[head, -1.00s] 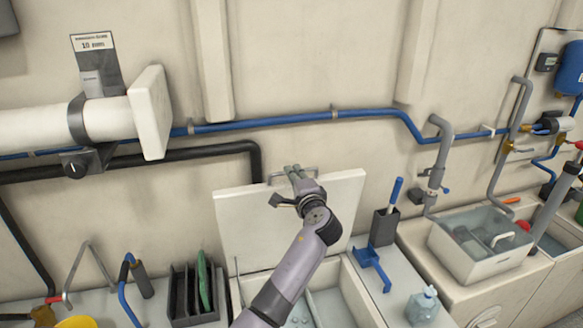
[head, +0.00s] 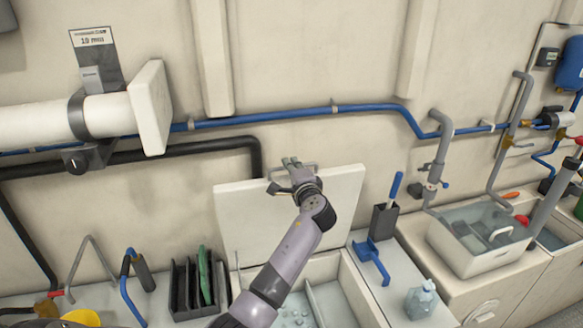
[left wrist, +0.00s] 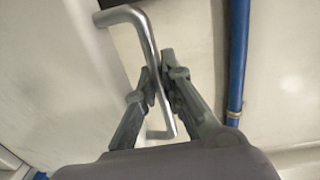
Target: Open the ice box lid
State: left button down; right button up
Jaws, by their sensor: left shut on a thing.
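The ice box lid (head: 243,222) is a white panel standing raised, tilted back toward the wall. The open ice box (head: 345,290) below it shows a divider and some ice. My left gripper (head: 289,166) is at the lid's top edge, shut on the metal lid handle (head: 314,167). In the left wrist view the two fingers (left wrist: 163,82) close around the bar of the handle (left wrist: 146,38). My arm hides part of the lid and the box opening. My right gripper is not in view.
A blue pipe (head: 280,115) and a black pipe (head: 200,153) run along the wall behind the lid. A dark rack (head: 190,290) stands left of the box.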

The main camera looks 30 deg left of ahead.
pick_arm(q)
jog(key=shift+f, duration=0.1)
dwell(0.4)
jog(key=shift+s+d+f+b, duration=0.1)
jog(key=shift+d+f+b, duration=0.1)
jog(key=shift+d+b, duration=0.1)
jog(key=s+d+f+t+y+b, duration=0.1)
jog(key=s+d+b, duration=0.4)
jog(key=b, duration=0.1)
jog(key=shift+d+t, duration=0.3)
jog(key=shift+d, duration=0.1)
jog(key=shift+s+f, duration=0.1)
